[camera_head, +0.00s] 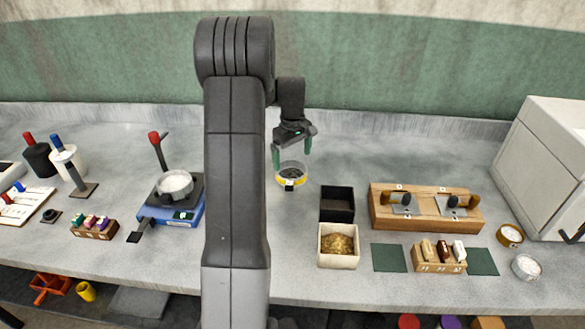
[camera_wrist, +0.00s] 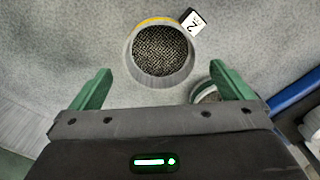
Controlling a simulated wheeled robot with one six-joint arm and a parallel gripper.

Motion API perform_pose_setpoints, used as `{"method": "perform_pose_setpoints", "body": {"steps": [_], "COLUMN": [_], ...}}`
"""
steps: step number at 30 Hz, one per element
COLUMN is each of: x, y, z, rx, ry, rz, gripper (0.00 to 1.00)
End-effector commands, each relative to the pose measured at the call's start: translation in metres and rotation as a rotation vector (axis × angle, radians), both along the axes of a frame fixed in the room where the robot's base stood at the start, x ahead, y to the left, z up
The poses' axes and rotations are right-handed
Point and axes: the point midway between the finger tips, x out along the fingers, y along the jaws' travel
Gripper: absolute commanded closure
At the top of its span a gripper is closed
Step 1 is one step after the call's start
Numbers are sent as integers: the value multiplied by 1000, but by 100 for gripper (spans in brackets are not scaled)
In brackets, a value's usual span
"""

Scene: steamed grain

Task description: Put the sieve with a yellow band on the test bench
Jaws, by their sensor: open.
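The sieve with a yellow band (camera_head: 291,179) stands on the grey bench in the head view, just right of my arm. It is a short round ring with a dark mesh and a small black-and-white tag. In the wrist view the sieve (camera_wrist: 160,50) lies ahead of the fingers, with its tag marked 2 at upper right. My gripper (camera_head: 291,150) is open and empty, with green fingers above the sieve. In the wrist view the fingers of my gripper (camera_wrist: 162,88) are spread to either side, apart from it. I cannot tell which surface is the test bench.
A black box (camera_head: 337,204) and a white box of grain (camera_head: 338,246) stand to the right. Further right is a wooden stand (camera_head: 425,208). A blue device (camera_head: 172,207) with a round dish stands left of my arm. Another ring (camera_wrist: 206,94) shows near the right finger.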

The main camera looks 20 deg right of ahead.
Motion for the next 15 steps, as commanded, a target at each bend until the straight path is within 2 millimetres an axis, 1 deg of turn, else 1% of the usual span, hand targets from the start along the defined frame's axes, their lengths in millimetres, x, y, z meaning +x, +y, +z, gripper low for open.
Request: {"method": "perform_pose_setpoints", "body": {"steps": [1, 3, 6, 10, 15], "x": [1, 1, 0, 0, 0], "y": [0, 0, 0, 0, 0], "z": [12, 25, 41, 54, 58], "rx": [-2, -2, -1, -1, 0], "ry": [-5, -4, -1, -1, 0], "rz": [0, 0, 0, 0, 0], "gripper": [0, 0, 0, 0, 0]}}
